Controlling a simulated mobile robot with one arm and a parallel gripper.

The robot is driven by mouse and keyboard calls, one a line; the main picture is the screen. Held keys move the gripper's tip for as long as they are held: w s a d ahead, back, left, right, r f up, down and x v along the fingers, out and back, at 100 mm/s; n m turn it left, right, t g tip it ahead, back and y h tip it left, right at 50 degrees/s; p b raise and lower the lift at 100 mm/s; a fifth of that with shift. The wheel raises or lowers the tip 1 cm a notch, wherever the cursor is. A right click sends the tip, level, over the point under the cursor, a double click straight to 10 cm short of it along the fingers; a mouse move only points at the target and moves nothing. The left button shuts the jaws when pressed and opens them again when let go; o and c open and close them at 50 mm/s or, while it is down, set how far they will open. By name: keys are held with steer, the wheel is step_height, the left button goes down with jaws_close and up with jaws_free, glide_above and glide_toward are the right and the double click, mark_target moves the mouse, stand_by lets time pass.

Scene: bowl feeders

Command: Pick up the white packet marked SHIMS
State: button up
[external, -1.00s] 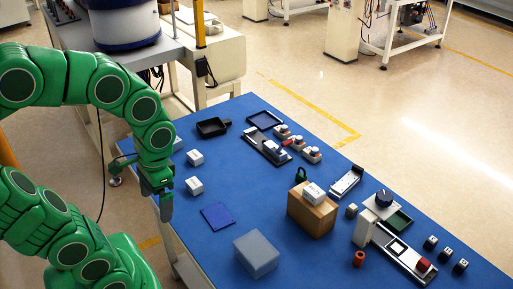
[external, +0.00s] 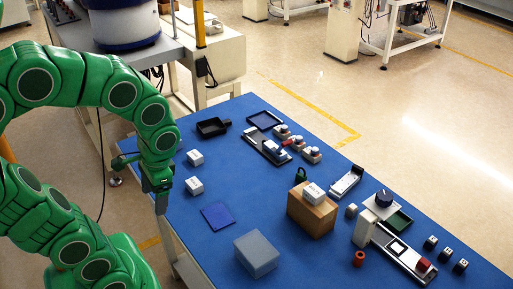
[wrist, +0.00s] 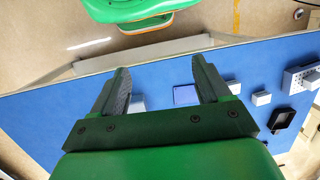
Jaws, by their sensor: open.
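Three small white packets show in the external view. One packet (external: 313,193) lies on top of a brown box (external: 311,214), with dark print too small to read for sure. A second packet (external: 194,186) and a third packet (external: 195,157) lie on the blue table near its left edge; I cannot read which is marked SHIMS. These two also seem to show in the wrist view, right of my fingers, one (wrist: 233,87) partly beside the right finger and one (wrist: 261,98) farther right. My gripper (external: 160,207) is open and empty at the table's left edge; its fingers (wrist: 160,68) stand apart.
A grey block (external: 257,254) and a dark blue square (external: 217,215) lie nearer the front. A black tray (external: 212,127) stands beyond the packets. Fixtures and small parts crowd the right side. The blue table top (external: 237,180) is clear between the left packets and the brown box.

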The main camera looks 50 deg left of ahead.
mark_target(196, 155)
steer(key=w+a+f+m+g+y, duration=0.1)
steer(key=w+a+f+m+y, duration=0.3)
steer(key=w+a, duration=0.7)
steer(key=w+a+f+m+g+y, duration=0.1)
steer(key=w+a+f+m+y, duration=0.3)
steer(key=a, duration=1)
steer(key=w+a+f+m+t+y, duration=0.1)
steer(key=w+a+f+m, duration=0.1)
steer(key=w+f, duration=0.3)
steer(key=w+a+f+m+t+y, duration=0.1)
steer(key=w+a+f+m+y, duration=0.1)
steer(key=w+f+m, duration=0.2)
steer(key=w+a+f+m+t+y, duration=0.1)
steer(key=w+a+f+m, duration=0.1)
steer(key=w+f, duration=0.3)
steer(key=shift+w+a+f+m, duration=0.15)
steer(key=shift+f+m, duration=0.15)
steer(key=shift+f, duration=0.5)
steer(key=shift+w+f+m, duration=0.15)
steer(key=shift+f+m, duration=0.15)
steer(key=shift+f, duration=0.45)
steer(key=shift+w+r+x, duration=0.1)
steer(key=shift+r+x, duration=0.1)
steer(key=shift+x, duration=1.7)
steer(key=shift+w+r+x, duration=0.1)
steer(key=shift+r+x, duration=0.05)
steer(key=shift+x, duration=1.8)
steer(key=shift+a, duration=0.15)
steer(key=c, duration=1.2)
